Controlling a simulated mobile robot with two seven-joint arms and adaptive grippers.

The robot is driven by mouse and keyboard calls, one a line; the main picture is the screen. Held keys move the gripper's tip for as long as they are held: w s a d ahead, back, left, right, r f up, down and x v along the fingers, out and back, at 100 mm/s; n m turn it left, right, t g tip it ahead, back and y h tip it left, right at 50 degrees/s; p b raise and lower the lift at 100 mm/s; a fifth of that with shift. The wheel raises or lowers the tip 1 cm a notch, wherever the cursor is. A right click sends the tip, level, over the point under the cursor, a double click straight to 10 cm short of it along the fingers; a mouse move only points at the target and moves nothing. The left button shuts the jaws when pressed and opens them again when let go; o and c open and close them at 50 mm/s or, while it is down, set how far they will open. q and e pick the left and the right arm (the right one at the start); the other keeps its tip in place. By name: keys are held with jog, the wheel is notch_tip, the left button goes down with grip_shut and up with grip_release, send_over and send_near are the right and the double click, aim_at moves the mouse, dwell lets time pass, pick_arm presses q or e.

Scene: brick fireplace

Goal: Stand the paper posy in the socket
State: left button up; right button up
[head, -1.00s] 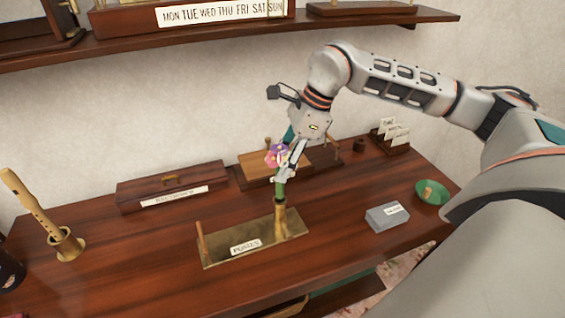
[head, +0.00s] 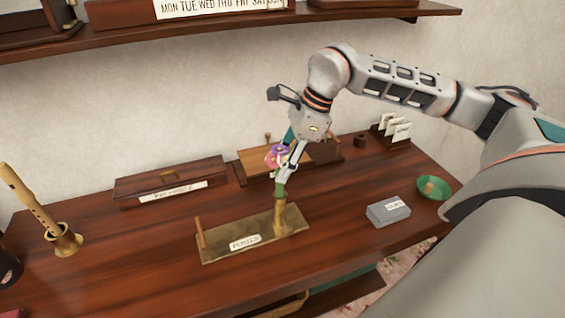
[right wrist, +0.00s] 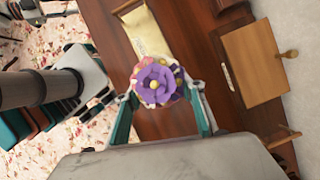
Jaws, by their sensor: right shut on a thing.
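The paper posy has a purple and pink flower head (head: 277,155) and a green lower part (head: 281,189). My right gripper (head: 284,176) is shut on it and holds it roughly upright. In the right wrist view, the purple flower (right wrist: 157,84) shows between the teal fingers. The brass socket (head: 279,222) stands at the right end of a brass base labelled "POSIES" (head: 215,256). The posy's green lower end meets the socket's top in the head view. I cannot tell how far inside it is. My left gripper is not in view.
A thin wooden peg (head: 200,234) stands at the base's left end. A labelled wooden box (head: 170,183) and a wooden stand (head: 255,164) lie behind. A grey box (head: 388,211) and green bowl (head: 432,188) are to the right. A recorder (head: 30,200) stands at the left.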

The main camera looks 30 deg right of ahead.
aim_at(283, 196)
jog(key=shift+f+b, duration=1)
jog(key=shift+f, duration=0.7)
jog(key=o, duration=1.2)
jog(key=shift+r, duration=0.1)
jog(key=v, duration=1.2)
jog(key=shift+s, duration=0.1)
